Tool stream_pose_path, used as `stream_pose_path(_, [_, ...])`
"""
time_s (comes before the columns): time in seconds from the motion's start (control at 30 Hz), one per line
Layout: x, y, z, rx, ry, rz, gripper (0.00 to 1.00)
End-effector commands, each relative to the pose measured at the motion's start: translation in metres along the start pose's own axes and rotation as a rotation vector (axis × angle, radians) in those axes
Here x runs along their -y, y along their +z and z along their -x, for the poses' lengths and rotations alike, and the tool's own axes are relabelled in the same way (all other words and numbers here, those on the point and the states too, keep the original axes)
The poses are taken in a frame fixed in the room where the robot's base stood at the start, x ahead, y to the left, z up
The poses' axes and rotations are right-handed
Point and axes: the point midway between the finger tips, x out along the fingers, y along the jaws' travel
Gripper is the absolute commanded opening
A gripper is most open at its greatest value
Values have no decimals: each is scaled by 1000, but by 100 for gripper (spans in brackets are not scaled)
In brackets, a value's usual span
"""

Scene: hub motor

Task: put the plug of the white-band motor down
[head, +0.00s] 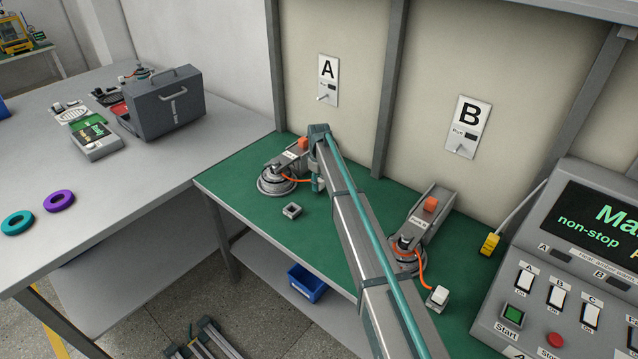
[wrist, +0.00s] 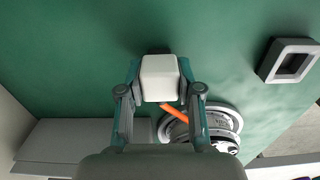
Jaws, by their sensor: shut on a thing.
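A white plug (wrist: 159,78) is gripped between the two fingers of my gripper (wrist: 160,92) in the wrist view. An orange cable runs from it to a round motor (wrist: 170,128) with a pale rim. In the head view this motor (head: 272,186) is the left one on the green bench, and my gripper (head: 316,184) is just right of it, partly hidden by my arm. The plug is over the green surface; I cannot tell whether it touches. A grey square socket frame (wrist: 289,60) lies apart from the plug; it also shows in the head view (head: 291,211).
A second motor (head: 403,262) stands right on the bench, its white plug (head: 438,297) near the front edge. A control console (head: 560,270) stands at the right. Panels A (head: 328,80) and B (head: 467,127) are on the back wall. Green surface (head: 345,172) is free between the motors.

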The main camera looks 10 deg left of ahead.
Motion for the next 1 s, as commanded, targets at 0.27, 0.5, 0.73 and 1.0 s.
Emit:
stream_pose_path(0.27, [0,0,-1,0,0,0,59])
stream_pose_path(0.5, [0,0,1,0,0,0,59])
stream_pose_path(0.73, [0,0,19,-2,2,0,59])
stream_pose_path(1.0, [0,-1,71,-2,2,0,59])
